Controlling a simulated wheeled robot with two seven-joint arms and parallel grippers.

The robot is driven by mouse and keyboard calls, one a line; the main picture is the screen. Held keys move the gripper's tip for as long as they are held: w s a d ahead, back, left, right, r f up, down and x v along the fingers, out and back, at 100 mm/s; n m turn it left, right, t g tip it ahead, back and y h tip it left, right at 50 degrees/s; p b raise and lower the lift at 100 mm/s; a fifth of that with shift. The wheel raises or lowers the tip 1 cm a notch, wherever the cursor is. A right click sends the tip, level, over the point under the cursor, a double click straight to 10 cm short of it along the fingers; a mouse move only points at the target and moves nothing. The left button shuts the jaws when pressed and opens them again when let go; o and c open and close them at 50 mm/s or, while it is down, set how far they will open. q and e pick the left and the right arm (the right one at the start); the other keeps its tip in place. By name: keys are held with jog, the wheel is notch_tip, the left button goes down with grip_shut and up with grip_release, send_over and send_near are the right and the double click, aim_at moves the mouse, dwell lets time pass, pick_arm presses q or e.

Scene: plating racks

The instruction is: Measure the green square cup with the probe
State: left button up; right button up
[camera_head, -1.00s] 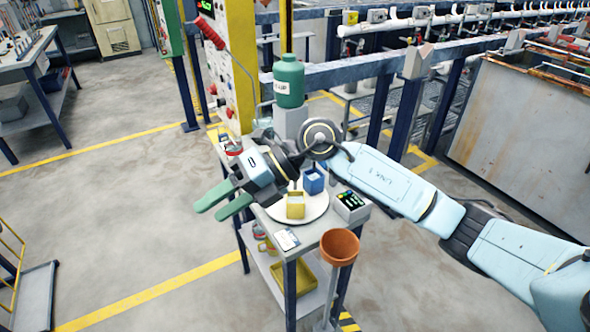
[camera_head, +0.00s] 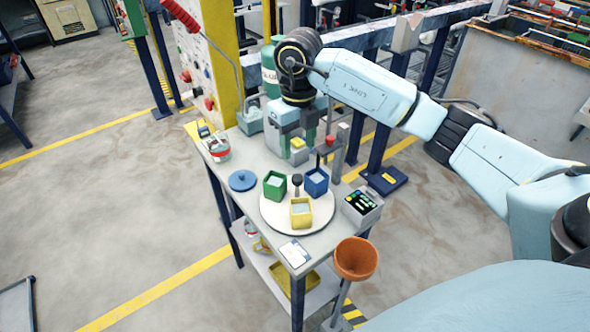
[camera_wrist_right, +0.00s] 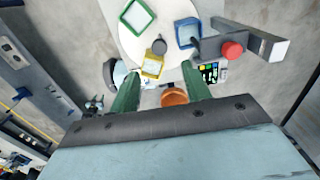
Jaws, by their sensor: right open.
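The green square cup (camera_head: 274,184) stands on a round white plate (camera_head: 268,214), beside the blue square cup (camera_head: 316,181) and behind the yellow square cup (camera_head: 300,213). In the right wrist view the green cup (camera_wrist_right: 137,17) is at the top. A small dark knob-topped piece (camera_head: 297,181) stands between the cups; I cannot tell whether it is the probe. My left gripper is out of view.
A grey meter (camera_head: 361,206) stands right of the plate. A grey post with a red top (camera_wrist_right: 232,50) is close to the blue cup. A blue disc (camera_head: 242,180) lies left, a green bottle (camera_head: 271,70) stands behind, and an orange funnel (camera_head: 355,258) is in front.

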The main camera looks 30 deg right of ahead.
send_over(298, 177)
notch_tip(298, 177, down, 4)
jog(key=shift+s+f, duration=0.1)
notch_tip(298, 177, down, 5)
jog(key=shift+f, duration=0.35)
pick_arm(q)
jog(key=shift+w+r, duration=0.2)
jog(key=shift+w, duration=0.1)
pick_arm(e)
grip_shut()
